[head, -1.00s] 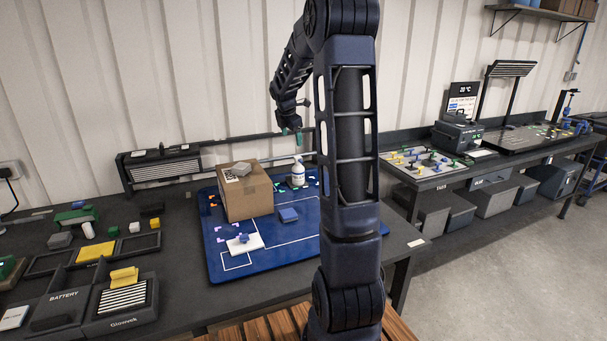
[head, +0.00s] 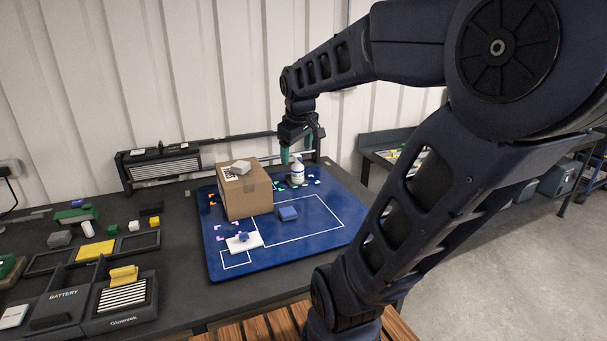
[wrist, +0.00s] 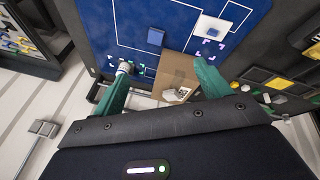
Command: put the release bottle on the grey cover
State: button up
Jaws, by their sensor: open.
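The release bottle, white with a blue label (head: 297,174), stands upright at the back of the blue mat, right of a cardboard box. Its top shows in the wrist view (wrist: 125,67), beside the left finger. My gripper (head: 297,150) points down just above the bottle, with green fingers apart and nothing between them. It also shows in the wrist view (wrist: 163,85). A small grey piece (head: 240,167) lies on top of the box; I cannot tell whether it is the grey cover. Another grey block (head: 60,239) lies at the left of the bench.
The cardboard box (head: 246,195) stands close to the left of the bottle. The blue mat (head: 310,230) also bears a blue block (head: 288,213) and a white plate (head: 245,243) with a blue piece. A low rail runs behind. The mat's front right is clear.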

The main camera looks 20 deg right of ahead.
jog(key=s+a+f+m, duration=0.1)
jog(key=s+m, duration=0.1)
jog(key=s, duration=0.3)
jog(key=s+a+f+m+y, duration=0.1)
jog(key=s+f+m, duration=0.1)
jog(key=s+m, duration=0.1)
jog(key=shift+s, duration=0.85)
